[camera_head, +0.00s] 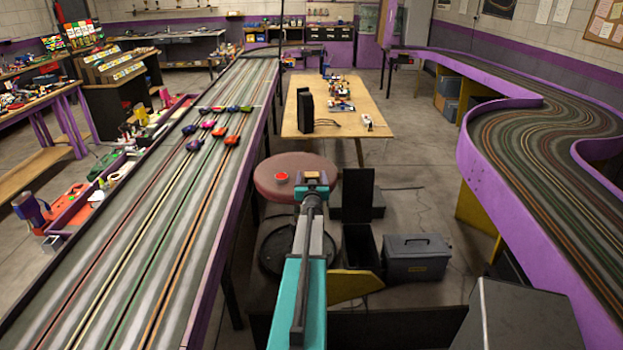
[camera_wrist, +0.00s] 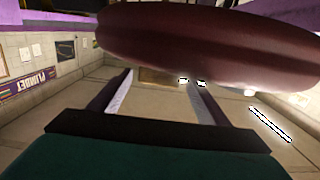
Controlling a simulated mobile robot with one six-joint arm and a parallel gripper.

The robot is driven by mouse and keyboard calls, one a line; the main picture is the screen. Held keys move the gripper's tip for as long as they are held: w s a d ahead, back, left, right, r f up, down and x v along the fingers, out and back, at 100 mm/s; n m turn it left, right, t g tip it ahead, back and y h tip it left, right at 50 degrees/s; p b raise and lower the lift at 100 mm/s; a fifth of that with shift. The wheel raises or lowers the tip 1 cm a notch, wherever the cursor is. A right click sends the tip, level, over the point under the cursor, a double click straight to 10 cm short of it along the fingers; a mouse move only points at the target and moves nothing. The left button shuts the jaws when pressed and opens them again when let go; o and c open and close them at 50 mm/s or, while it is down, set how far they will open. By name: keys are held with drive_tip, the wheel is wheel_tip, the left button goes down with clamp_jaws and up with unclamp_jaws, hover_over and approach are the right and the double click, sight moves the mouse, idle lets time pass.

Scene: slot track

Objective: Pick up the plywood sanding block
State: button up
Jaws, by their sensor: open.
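The plywood sanding block (camera_head: 314,177), a small tan block, sits on the right part of the maroon round stool seat (camera_head: 262,176). My gripper (camera_head: 312,192) is at the end of my teal arm, low over the seat, right at the near side of the block. The wrist view appears upside down, with the seat (camera_wrist: 215,40) across its top. There my gripper (camera_wrist: 158,88) is open, its two fingers spread apart. Part of the tan block (camera_wrist: 158,76) shows between the far ends of the fingers. Contact between fingers and block cannot be made out.
A red round thing (camera_head: 281,177) lies on the seat left of the block. The slot track (camera_head: 150,230) runs along the left. A grey toolbox (camera_head: 416,256) is on the floor at right. A wooden table (camera_head: 352,92) stands behind the stool.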

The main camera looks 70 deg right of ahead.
drive_tip(key=c, duration=1.1)
drive_tip(key=shift+r, duration=0.1)
drive_tip(key=shift+c, duration=0.2)
drive_tip(key=shift+r+b, duration=0.4)
drive_tip(key=shift+r, duration=0.2)
drive_tip(key=shift+s+a+r, duration=0.15)
drive_tip(key=shift+a+r, duration=0.05)
drive_tip(key=shift+r, duration=0.4)
drive_tip(key=shift+s+a+r, duration=0.15)
drive_tip(key=shift+r, duration=0.4)
drive_tip(key=s+a, duration=0.3)
drive_tip(key=a, duration=0.1)
drive_tip(key=s+a+r, duration=0.1)
drive_tip(key=s+a, duration=0.2)
drive_tip(key=a, duration=0.1)
drive_tip(key=s+a, duration=0.3)
drive_tip(key=a, duration=0.1)
drive_tip(key=shift+s+r+b, duration=0.15)
drive_tip(key=shift+r+b, duration=0.05)
drive_tip(key=shift+b, duration=0.1)
